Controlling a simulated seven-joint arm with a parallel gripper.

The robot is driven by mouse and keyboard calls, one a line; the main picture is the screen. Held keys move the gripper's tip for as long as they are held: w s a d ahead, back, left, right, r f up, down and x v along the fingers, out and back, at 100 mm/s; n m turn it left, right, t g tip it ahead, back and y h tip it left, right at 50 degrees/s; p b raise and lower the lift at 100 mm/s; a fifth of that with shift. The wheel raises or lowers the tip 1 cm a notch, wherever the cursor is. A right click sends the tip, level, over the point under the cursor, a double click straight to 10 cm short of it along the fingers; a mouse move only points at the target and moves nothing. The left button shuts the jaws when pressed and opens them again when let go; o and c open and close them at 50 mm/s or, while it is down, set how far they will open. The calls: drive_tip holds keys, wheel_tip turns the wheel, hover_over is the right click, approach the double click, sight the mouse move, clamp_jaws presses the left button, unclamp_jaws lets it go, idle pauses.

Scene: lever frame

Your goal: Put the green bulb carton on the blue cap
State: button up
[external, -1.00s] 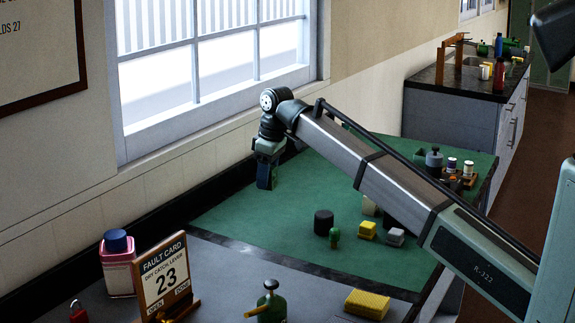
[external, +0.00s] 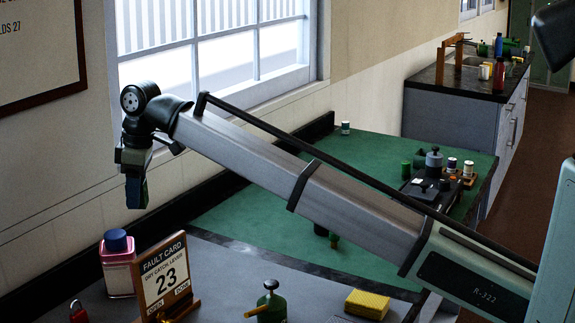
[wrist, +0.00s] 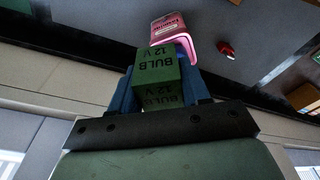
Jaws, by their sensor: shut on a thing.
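The green bulb carton (wrist: 157,67), marked BULB 12 V, sits between the blue fingers of my gripper (wrist: 158,92) in the wrist view. The gripper is shut on it. In the external view my gripper (external: 136,190) points down and is raised in the air, above and slightly right of the blue cap in the picture. The carton is hard to make out there. The blue cap (external: 116,240) tops a pink bottle (external: 118,270), which stands upright at the left. In the wrist view the pink bottle (wrist: 170,27) shows beyond the carton; I cannot clearly make out its cap.
A fault card stand (external: 165,278) is close right of the bottle. A red padlock (external: 78,312) lies in front, also seen in the wrist view (wrist: 227,50). A green oil can (external: 270,303) and yellow sponge (external: 367,304) are farther right. The wall and window are behind.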

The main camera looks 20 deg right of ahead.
sight(112, 233)
drive_tip(key=s+a+r+m, duration=0.1)
drive_tip(key=a+r+m, duration=0.1)
drive_tip(key=a+r, duration=0.3)
drive_tip(key=shift+w+a+f+m+t+h, duration=0.15)
drive_tip(key=shift+f+m, duration=0.6)
drive_tip(key=shift+f, duration=1)
drive_tip(key=shift+a+f+m+t+h, duration=0.15)
drive_tip(key=shift+f+m, duration=0.65)
drive_tip(key=shift+f, duration=1)
drive_tip(key=shift+w+a+f+m+t, duration=0.1)
drive_tip(key=shift+a+f+m, duration=0.15)
drive_tip(key=shift+f+m, duration=1)
drive_tip(key=shift+s+f+n, duration=0.1)
drive_tip(key=shift+f+n, duration=0.4)
drive_tip(key=shift+f, duration=0.05)
drive_tip(key=o, duration=1)
drive_tip(key=shift+o, duration=0.2)
wheel_tip(112, 233, up, 12)
drive_tip(key=s+d, duration=0.1)
drive_tip(key=shift+d, duration=0.15)
